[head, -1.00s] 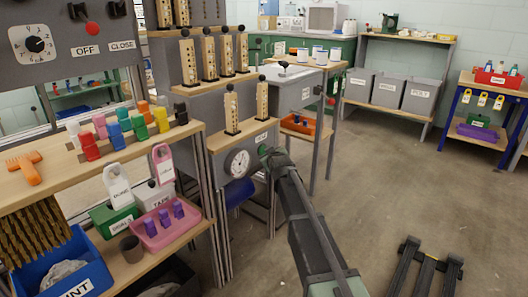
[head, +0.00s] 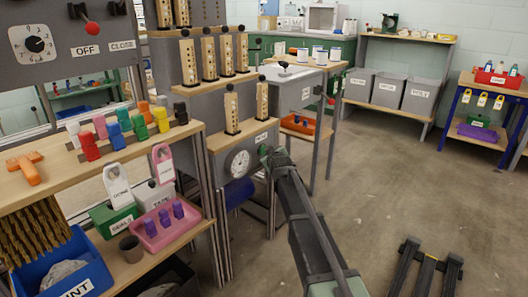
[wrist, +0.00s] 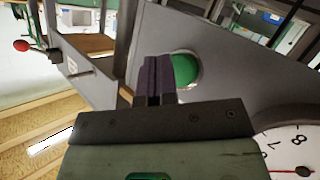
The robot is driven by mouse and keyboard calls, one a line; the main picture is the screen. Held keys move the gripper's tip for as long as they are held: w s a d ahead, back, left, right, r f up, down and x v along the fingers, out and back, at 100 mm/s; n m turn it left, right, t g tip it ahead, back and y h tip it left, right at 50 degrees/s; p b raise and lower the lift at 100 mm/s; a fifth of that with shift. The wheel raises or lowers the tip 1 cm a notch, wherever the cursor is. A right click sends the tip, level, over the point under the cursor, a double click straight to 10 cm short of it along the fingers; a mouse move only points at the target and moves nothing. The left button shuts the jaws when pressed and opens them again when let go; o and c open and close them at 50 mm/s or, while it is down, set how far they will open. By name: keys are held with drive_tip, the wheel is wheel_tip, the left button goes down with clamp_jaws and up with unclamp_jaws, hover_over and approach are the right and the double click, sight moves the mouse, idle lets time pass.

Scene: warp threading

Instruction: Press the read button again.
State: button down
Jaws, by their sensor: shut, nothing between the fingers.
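The green round read button (wrist: 187,70) shows in the wrist view, set in a grey panel (wrist: 225,85). My gripper (wrist: 155,62) is shut and empty, its dark fingertips just left of the button in that picture and covering part of its edge. I cannot tell whether they touch it. In the head view my gripper (head: 268,154) is at the right end of the grey cabinet front, and it hides most of the button there. A white dial (head: 238,163) sits on the same front; part of its face, with a red pointer (wrist: 292,169), shows in the wrist view.
Wooden heddle-like posts (head: 232,110) stand on the cabinet above the dial. A wooden shelf (head: 110,165) with coloured clips is at the left. A pink tray (head: 160,232) sits lower. The floor (head: 390,180) to the right is mostly open.

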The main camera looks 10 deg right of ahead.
drive_tip(key=shift+a, duration=0.1)
idle(0.7)
drive_tip(key=shift+w+a, duration=0.25)
drive_tip(key=shift+w, duration=0.05)
drive_tip(key=shift+w+a, duration=0.3)
idle(0.8)
drive_tip(key=shift+s+d, duration=0.6)
drive_tip(key=shift+d, duration=0.05)
drive_tip(key=shift+s, duration=0.1)
drive_tip(key=shift+s+d, duration=1.7)
